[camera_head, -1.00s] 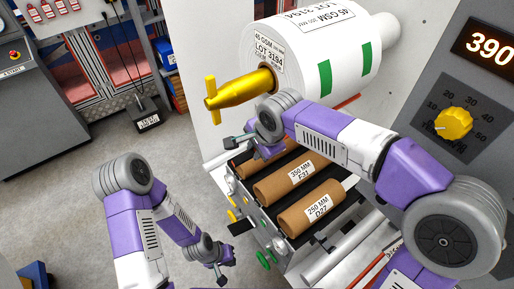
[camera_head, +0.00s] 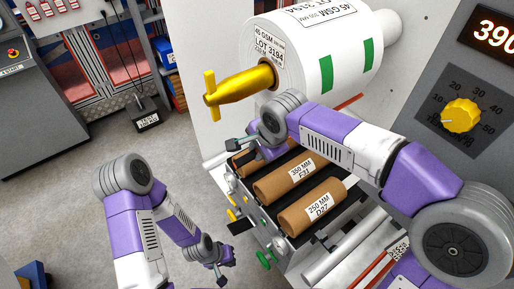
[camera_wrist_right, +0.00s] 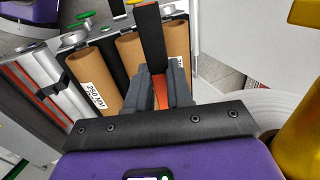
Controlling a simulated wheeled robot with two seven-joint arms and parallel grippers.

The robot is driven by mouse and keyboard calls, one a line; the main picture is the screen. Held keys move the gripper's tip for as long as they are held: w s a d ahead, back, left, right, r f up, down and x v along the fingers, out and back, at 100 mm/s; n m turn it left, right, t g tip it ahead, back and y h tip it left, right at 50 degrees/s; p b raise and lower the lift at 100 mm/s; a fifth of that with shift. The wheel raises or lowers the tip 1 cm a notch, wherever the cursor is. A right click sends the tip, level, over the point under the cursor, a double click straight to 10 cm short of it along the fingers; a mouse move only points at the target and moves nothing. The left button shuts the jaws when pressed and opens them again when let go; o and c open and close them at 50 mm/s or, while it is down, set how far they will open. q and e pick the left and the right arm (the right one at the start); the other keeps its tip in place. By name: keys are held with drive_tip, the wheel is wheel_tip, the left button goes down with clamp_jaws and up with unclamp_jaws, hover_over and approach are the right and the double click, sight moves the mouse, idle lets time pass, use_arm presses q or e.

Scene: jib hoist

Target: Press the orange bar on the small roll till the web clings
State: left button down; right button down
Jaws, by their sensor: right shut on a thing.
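My right gripper (camera_wrist_right: 161,84) is shut on the orange bar (camera_wrist_right: 160,96); a strip of orange shows between its fingers in the right wrist view. A dark block (camera_wrist_right: 150,35) sticks out beyond the fingertips, in front of the brown cores. In the head view my right gripper (camera_head: 258,150) is over the farthest core, partly hidden by its own wrist. Three brown cores lie side by side in the black rack; 350 MM (camera_head: 293,178) and 250 MM (camera_head: 312,208) are labelled. I cannot tell contact with any core or see a clinging web. My left gripper (camera_head: 222,258) hangs low beside the machine, its jaws unclear.
A large white roll (camera_head: 310,60) with green patches sits on the wall above the rack, with a yellow handle (camera_head: 238,88) projecting left. A yellow dial (camera_head: 460,115) is on the grey panel at right. Open floor (camera_head: 75,190) lies to the left.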

drive_tip(key=shift+s+d+f+b, duration=0.3)
drive_tip(key=shift+s+f+b, duration=0.1)
drive_tip(key=shift+f+b, duration=0.15)
drive_tip(key=shift+s+d+f+b, duration=0.25)
drive_tip(key=shift+s+f+b, duration=0.15)
drive_tip(key=shift+b, duration=0.1)
idle(0.5)
